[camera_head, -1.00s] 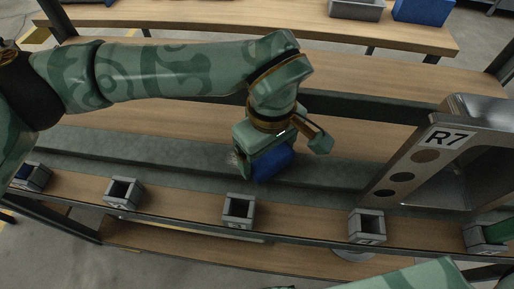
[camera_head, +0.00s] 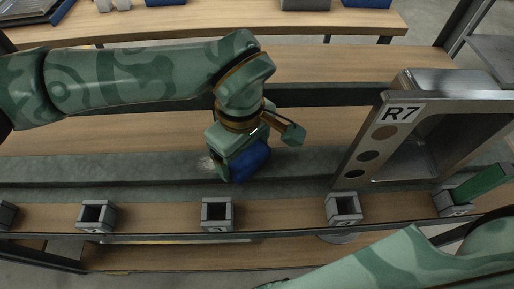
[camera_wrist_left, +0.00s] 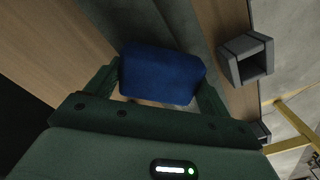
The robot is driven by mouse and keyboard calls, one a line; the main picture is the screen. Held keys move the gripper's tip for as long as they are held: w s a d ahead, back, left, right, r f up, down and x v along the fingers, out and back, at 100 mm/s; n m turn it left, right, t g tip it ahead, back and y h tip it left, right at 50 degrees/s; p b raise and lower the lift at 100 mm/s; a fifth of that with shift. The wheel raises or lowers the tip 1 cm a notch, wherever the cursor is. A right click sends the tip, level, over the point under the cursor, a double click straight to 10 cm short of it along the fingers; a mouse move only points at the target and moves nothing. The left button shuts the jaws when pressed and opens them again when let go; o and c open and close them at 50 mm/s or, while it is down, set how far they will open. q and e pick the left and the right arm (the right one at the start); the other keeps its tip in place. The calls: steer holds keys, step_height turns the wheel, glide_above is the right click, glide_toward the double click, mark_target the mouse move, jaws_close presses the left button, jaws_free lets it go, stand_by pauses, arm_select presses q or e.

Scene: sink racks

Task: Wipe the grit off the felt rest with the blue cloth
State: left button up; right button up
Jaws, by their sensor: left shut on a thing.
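The blue cloth (camera_head: 250,160) is a folded pad held in my left gripper (camera_head: 238,168). In the left wrist view the cloth (camera_wrist_left: 160,74) fills the space between the two fingers. The felt rest (camera_head: 110,172) is the long grey-green strip along the rack, and the cloth is low over it; I cannot tell if they touch. A pale patch that looks like grit (camera_head: 207,163) shows on the felt just left of my gripper. The cloth and gripper hide the felt beneath them. My right gripper is out of view; only my right arm shows at lower right.
Several small grey square holders (camera_head: 217,214) line the front edge. A green bar (camera_head: 480,183) sits at the far-right holder. The wooden board (camera_head: 100,127) behind the felt is clear.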

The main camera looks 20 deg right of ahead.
mark_target(199, 164)
arm_select(q)
steer(key=shift+w+a+r+p, duration=0.1)
steer(key=shift+w+a+p, duration=0.25)
steer(key=shift+a, duration=0.8)
steer(key=shift+w+a+r+p, duration=0.1)
steer(key=shift+w+a, duration=0.3)
steer(key=shift+a, duration=0.75)
steer(key=shift+w+a+f, duration=0.1)
steer(key=shift+w+a, duration=0.1)
steer(key=shift+a, duration=0.4)
steer(key=shift+w+a+f, duration=0.1)
steer(key=shift+w+a, duration=0.05)
steer(key=shift+a, duration=0.5)
steer(key=shift+w+a+f, duration=0.1)
steer(key=shift+w+a, duration=0.1)
steer(key=shift+a, duration=0.4)
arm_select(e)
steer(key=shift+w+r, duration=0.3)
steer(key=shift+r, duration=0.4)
arm_select(q)
steer(key=shift+r+p, duration=0.15)
steer(key=shift+p, duration=0.15)
